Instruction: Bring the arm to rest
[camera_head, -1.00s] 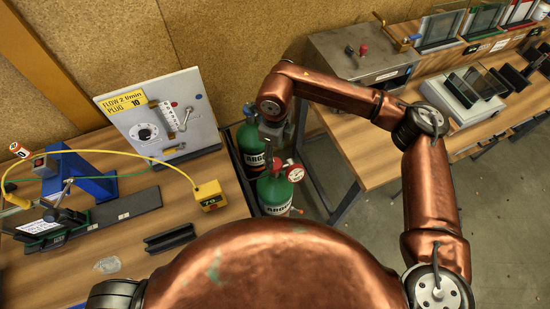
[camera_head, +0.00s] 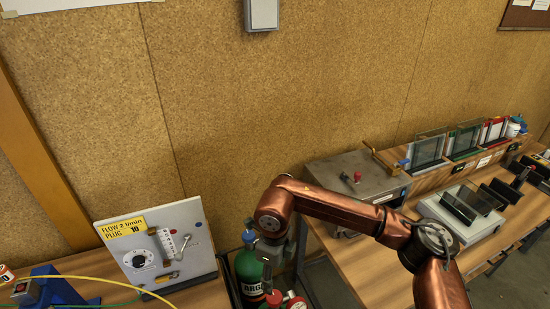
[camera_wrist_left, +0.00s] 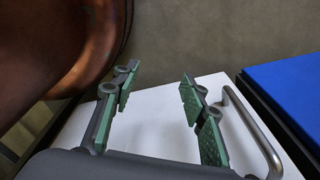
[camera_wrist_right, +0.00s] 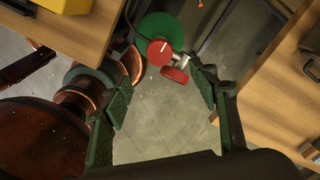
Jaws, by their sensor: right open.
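My right arm (camera_head: 345,208) is bent, with its wrist above the gap between the two benches. My right gripper points down beside a green gas cylinder (camera_head: 249,272) and is partly hidden by its own wrist. In the right wrist view my right gripper (camera_wrist_right: 160,88) is open, with nothing between its fingers. A green cylinder top (camera_wrist_right: 160,27) with a red gauge (camera_wrist_right: 160,52) lies beyond its fingertips, apart from them as far as I can tell. My left gripper (camera_wrist_left: 157,78) is open and empty above a white surface (camera_wrist_left: 150,130); it is out of the head view.
A panel with a yellow flow label (camera_head: 158,250) stands on the left bench. A grey metal box (camera_head: 350,178), a rack of glass plates (camera_head: 428,150) and a white slotted block (camera_head: 460,220) are on the right bench. In the left wrist view a metal handle (camera_wrist_left: 252,130) is close by.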

